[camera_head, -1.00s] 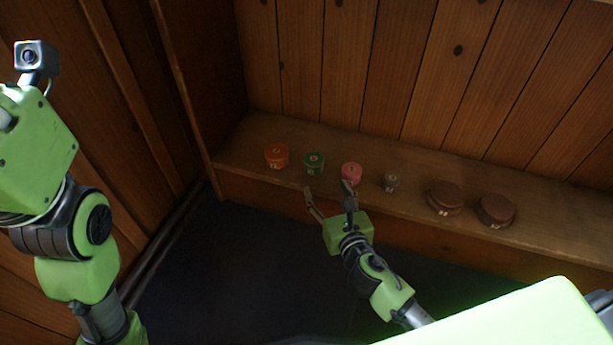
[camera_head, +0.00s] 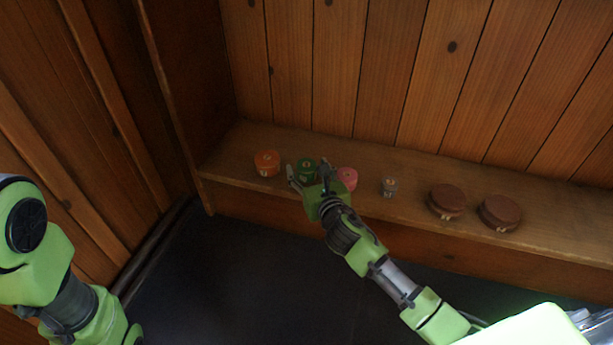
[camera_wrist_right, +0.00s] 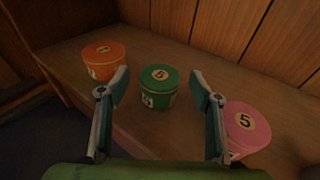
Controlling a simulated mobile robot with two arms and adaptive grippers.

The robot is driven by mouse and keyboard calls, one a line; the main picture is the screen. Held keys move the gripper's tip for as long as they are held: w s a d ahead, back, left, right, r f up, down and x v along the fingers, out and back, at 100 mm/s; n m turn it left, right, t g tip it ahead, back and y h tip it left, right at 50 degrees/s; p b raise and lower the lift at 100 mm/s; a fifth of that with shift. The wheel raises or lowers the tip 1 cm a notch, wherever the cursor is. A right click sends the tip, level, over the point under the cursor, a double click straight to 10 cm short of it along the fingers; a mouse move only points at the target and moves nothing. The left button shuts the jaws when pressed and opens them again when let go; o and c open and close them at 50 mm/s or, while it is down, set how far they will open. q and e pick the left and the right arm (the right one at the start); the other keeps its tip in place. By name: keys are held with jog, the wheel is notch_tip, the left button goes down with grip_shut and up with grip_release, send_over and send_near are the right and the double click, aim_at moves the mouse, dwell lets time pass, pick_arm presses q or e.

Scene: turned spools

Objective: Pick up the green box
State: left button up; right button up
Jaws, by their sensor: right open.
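The green box (camera_head: 306,168) is a small round tub with a lid, standing upright on the wooden shelf between an orange tub and a pink tub. In the right wrist view the green box (camera_wrist_right: 158,86) shows a pale disc marked 5 on its lid. My right gripper (camera_head: 308,172) is open at the front of the green box. In the right wrist view its two fingers (camera_wrist_right: 160,90) stand apart, one to each side of the box, with the box a little ahead between them. Of my left arm only links show at the left edge; its gripper is out of view.
The orange tub (camera_head: 267,163) stands left of the green box; the pink tub (camera_head: 347,178) stands close to my right finger. A plank wall (camera_head: 340,70) rises behind the shelf.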

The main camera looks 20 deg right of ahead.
jog(key=shift+w+f+b, duration=0.2)
jog(key=shift+w, duration=0.35)
jog(key=shift+w+f+b, duration=0.15)
jog(key=shift+w, duration=0.35)
jog(key=c, duration=1.2)
jog(key=shift+r, duration=0.1)
